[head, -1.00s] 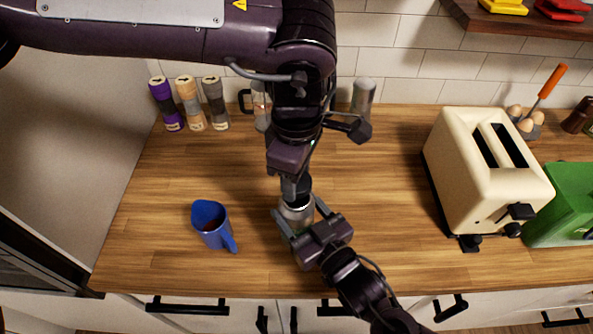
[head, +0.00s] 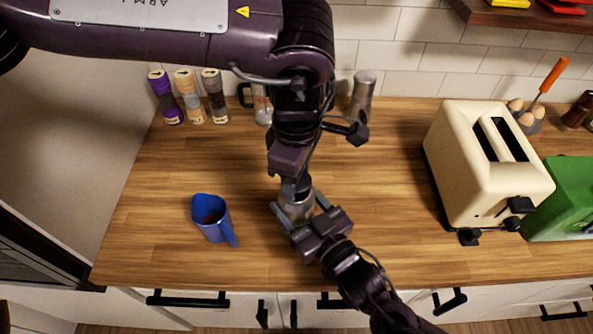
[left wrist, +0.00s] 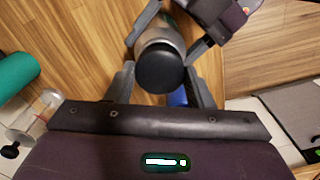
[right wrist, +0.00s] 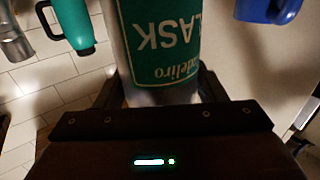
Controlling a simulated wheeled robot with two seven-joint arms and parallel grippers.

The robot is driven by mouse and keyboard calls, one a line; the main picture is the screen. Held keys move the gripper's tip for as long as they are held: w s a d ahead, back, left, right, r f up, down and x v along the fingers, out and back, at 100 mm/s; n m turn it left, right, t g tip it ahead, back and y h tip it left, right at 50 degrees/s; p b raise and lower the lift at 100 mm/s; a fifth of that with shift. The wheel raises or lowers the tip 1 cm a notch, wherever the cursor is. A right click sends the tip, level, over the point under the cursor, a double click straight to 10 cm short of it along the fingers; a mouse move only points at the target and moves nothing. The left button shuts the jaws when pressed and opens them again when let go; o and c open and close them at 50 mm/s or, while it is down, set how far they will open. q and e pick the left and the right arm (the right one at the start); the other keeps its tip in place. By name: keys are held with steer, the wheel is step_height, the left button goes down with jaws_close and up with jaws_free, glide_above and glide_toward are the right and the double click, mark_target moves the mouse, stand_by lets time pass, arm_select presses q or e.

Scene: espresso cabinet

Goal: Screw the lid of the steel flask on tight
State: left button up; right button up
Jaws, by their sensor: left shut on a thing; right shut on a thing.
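The steel flask (head: 299,213) stands upright on the counter. Its green label (right wrist: 165,40) shows upside down in the right wrist view. My right gripper (head: 298,206) is shut around the flask's body from the front; its fingers also flank the flask in the right wrist view (right wrist: 160,88). The black lid (left wrist: 159,70) sits at the flask's top. My left gripper (left wrist: 160,74) points down from above, shut on the lid with a finger on each side. In the head view the left gripper (head: 296,190) covers most of the lid. How far the thread is engaged cannot be seen.
A blue cup (head: 212,218) stands to the left of the flask. A cream toaster (head: 487,165) and green box (head: 562,198) are at the right. Several grinders (head: 190,97), a glass item (head: 262,108) and a steel shaker (head: 362,97) line the back wall.

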arm_select(q)
steer(key=shift+f, duration=0.55)
arm_select(e)
jaws_close()
arm_select(q)
steer(key=m, duration=0.7)
steer(key=shift+m, duration=0.3)
steer(key=m, duration=0.4)
steer(key=shift+w, duration=0.1)
steer(key=shift+d+m, duration=0.1)
steer(key=shift+m, duration=0.9)
steer(key=o, duration=0.9)
steer(key=shift+o, duration=0.2)
